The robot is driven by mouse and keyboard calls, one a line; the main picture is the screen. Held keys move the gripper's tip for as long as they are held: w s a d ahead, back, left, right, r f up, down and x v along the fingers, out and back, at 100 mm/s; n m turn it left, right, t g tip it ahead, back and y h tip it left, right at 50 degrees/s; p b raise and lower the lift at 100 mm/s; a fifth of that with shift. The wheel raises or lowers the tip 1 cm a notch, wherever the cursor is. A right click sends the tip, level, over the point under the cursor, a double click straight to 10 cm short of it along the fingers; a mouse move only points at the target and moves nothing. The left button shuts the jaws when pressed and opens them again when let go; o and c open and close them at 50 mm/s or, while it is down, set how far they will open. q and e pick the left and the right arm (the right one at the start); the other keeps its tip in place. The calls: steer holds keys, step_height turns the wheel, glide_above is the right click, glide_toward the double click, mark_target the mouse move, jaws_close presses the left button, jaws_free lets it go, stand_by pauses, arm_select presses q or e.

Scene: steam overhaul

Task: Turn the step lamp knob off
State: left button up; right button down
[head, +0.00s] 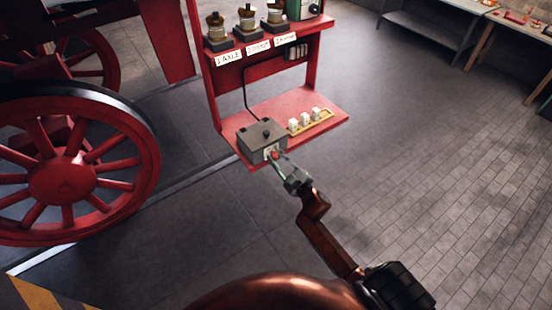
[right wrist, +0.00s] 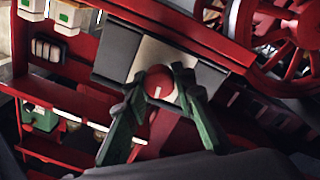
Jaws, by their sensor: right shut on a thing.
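A red knob (head: 274,155) is on a pale plate on the box's front face. In the right wrist view the red knob (right wrist: 159,82) shows a short white mark, pointing roughly downward. My right gripper (head: 281,163) is at the front of the box. In the right wrist view its green fingers (right wrist: 160,90) are shut on the red knob, one on each side. My left gripper is not in view.
The red shelf (head: 325,129) also holds a yellow tray (head: 311,124) with white blocks, right of the box. Labelled jars on dark bases (head: 250,35) stand on the upper shelf. A large red wheel (head: 60,182) is at left.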

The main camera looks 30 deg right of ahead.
steer(key=n+b, duration=0.1)
steer(key=n, duration=0.3)
steer(key=shift+n, duration=0.4)
stand_by(0.4)
steer(key=c, duration=1.6)
jaws_free()
steer(key=shift+s, duration=0.25)
steer(key=s, duration=1.1)
steer(key=shift+s+d+f, duration=0.2)
steer(key=shift+s+d, duration=0.1)
steer(key=shift+d, duration=0.1)
